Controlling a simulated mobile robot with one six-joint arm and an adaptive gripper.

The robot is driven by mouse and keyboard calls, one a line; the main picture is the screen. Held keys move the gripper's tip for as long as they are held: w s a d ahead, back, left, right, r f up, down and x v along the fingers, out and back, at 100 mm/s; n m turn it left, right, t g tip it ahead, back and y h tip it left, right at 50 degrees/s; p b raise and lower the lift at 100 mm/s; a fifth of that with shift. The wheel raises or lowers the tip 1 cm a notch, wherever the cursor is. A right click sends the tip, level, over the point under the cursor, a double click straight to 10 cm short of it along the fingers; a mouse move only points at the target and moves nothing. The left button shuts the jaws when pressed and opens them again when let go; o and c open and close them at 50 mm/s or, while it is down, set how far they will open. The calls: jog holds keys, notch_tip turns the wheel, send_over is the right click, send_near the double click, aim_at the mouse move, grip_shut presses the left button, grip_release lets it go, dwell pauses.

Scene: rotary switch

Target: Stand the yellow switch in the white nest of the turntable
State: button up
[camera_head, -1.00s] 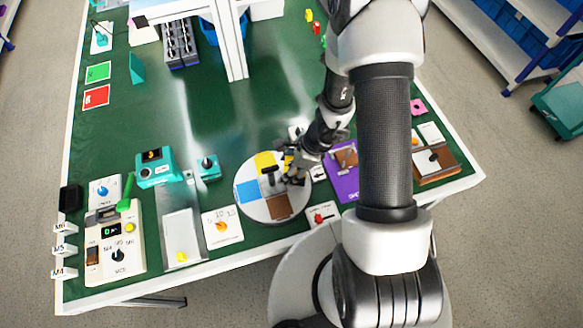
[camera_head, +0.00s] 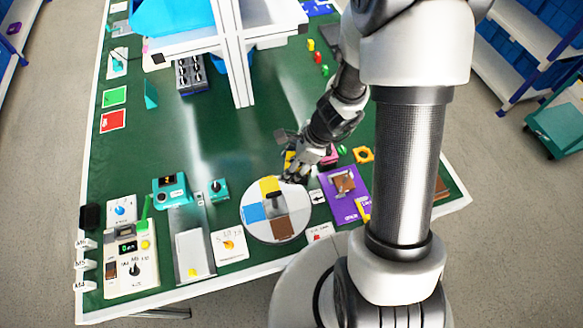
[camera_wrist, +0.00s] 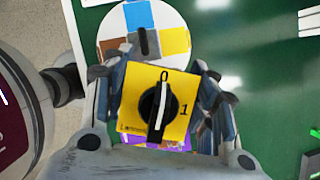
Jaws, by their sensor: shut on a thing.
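The yellow switch (camera_wrist: 135,122) is a square yellow plate with a black knob and the marks 0 and 1, seen face-on in the wrist view. My gripper (camera_head: 293,177) is shut on it, with a finger at each side (camera_wrist: 158,90). In the head view the switch (camera_head: 289,160) is mostly hidden by the gripper, beside the far right rim of the turntable (camera_head: 250,229). The turntable has yellow, blue and brown nests and a black centre handle. Its white nest (camera_head: 296,206) faces right; in the wrist view the switch and fingers cover that side.
A purple board (camera_head: 345,208) with a brown block stands right of the turntable. A white dial card (camera_head: 229,244) and a white tray (camera_head: 192,262) lie to the left. A white-framed stand (camera_head: 239,85) rises at the back. Green mat behind the turntable is clear.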

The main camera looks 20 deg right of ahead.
jog(key=shift+r, duration=0.95)
jog(key=shift+w+a+f+n, duration=0.15)
jog(key=shift+w+a+n, duration=0.1)
jog(key=shift+n, duration=0.15)
jog(key=w+a+f+n+g+b, duration=0.2)
jog(key=a+f+n+g+b, duration=0.25)
jog(key=n, duration=0.75)
jog(key=w+d+n+g+h+b, duration=0.15)
jog(key=d+n+h+b, duration=0.35)
jog(key=n, duration=0.5)
jog(key=w+a+r+m+t+y+b, duration=0.15)
jog(key=w+m+t+y, duration=0.3)
jog(key=w+m, duration=1.05)
jog(key=s+f+m+b, duration=0.1)
jog(key=f+b, duration=0.1)
jog(key=f, duration=0.4)
jog(key=f+m+b, duration=0.1)
jog(key=f, duration=0.6)
jog(key=s+f+m+b, duration=0.1)
jog(key=f+b, duration=0.1)
jog(key=f, duration=0.4)
jog(key=shift+s+f+y+b, duration=0.3)
jog(key=shift+s+y, duration=0.05)
